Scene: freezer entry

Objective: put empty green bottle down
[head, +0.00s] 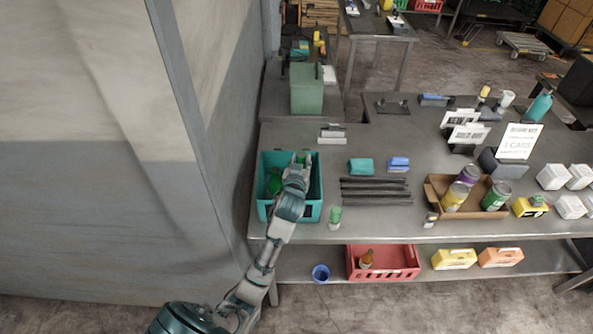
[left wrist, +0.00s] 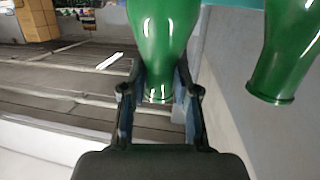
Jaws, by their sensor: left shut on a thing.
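My left gripper (head: 299,162) is over the teal crate (head: 262,208) at the left end of the metal table. In the left wrist view, the gripper (left wrist: 158,92) is shut around the neck of a green bottle (left wrist: 164,38). That bottle shows only as a small green patch (head: 306,155) beside the gripper in the head view. A second green bottle (head: 274,182) is in the crate's left part, and it also shows in the left wrist view (left wrist: 284,50), apart from the fingers. Whether the held bottle touches the crate floor is hidden. My right gripper is out of view.
A small green-topped bottle (head: 335,217) stands right of the crate near the table's front edge. A red crate (head: 398,272) with a brown bottle (head: 366,259) is on the lower shelf. A grey wall (head: 215,150) stands close on the left. Dark bars (head: 375,191) lie mid-table.

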